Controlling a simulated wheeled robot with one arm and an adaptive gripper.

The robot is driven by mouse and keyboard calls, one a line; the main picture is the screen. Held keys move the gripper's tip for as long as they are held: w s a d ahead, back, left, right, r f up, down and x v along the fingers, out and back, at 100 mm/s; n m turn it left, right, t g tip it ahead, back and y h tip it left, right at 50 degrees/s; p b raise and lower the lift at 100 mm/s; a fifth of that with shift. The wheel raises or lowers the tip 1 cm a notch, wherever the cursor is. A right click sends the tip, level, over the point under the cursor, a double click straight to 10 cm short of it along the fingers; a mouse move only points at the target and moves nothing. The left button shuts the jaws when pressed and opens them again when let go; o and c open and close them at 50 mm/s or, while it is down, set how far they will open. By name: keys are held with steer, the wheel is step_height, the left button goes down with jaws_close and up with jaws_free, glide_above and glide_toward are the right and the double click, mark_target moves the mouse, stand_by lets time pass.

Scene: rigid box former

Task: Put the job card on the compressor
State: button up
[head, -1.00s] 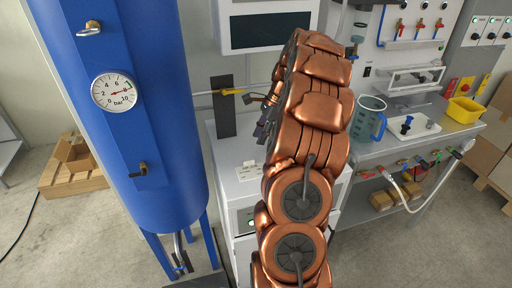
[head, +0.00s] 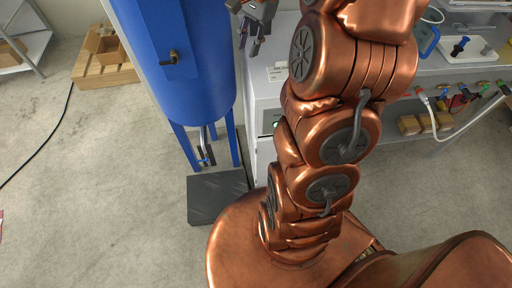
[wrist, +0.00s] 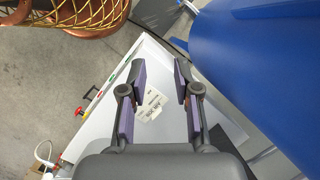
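A small white card with dark print (wrist: 151,104), which looks like the job card, lies flat on the top of a white cabinet (wrist: 110,145). In the head view the card (head: 278,72) is on the cabinet top (head: 262,90), right beside the blue tank. In the head view my gripper (head: 250,44) is above the cabinet's left part, apart from the card.
The blue tank (head: 195,70) stands close to the left of the cabinet. A dark plate (head: 217,196) lies on the floor below it. A workbench (head: 455,65) with fittings and hoses is at the right.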

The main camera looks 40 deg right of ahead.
steer(key=s+a+f+n+g+h, duration=0.1)
steer(key=s+a+n, duration=0.6)
steer(key=s, duration=0.5)
steer(key=s+a+f+n+g+h, duration=0.1)
steer(key=s+a+f+n+h, duration=0.1)
steer(key=s+a+n, duration=0.6)
steer(key=s+a, duration=0.1)
steer(key=s, duration=0.4)
steer(key=shift+a+h, duration=0.3)
steer(key=shift+a, duration=0.05)
steer(key=shift+r+p, duration=0.65)
steer(key=shift+p, duration=0.1)
